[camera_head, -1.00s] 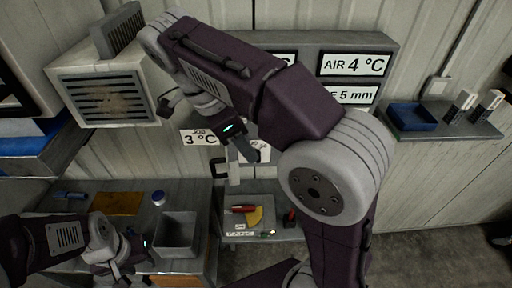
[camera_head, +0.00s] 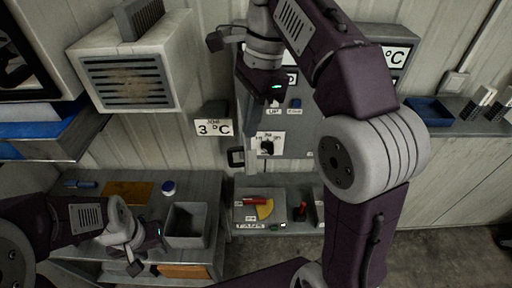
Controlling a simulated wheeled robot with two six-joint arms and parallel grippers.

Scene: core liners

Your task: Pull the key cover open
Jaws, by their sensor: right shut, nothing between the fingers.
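A grey control panel (camera_head: 315,140) is on the back wall, partly hidden by my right arm. It carries a white label plate with a black knob-like part (camera_head: 267,148), which may be the key or its cover; its open or closed state is too small to tell. A black handle (camera_head: 236,157) sits beside a pale upright edge at the panel's left. My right gripper (camera_head: 256,118) is shut and empty, pointing down just above the label plate; contact cannot be told. My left gripper (camera_head: 145,258) hangs low over the bench at the left, its finger gap unclear.
A grey bin (camera_head: 188,222) stands on the left bench by a blue-capped jar (camera_head: 168,187). A vented unit (camera_head: 130,82) is at upper left; a blue tray (camera_head: 430,111) is at right.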

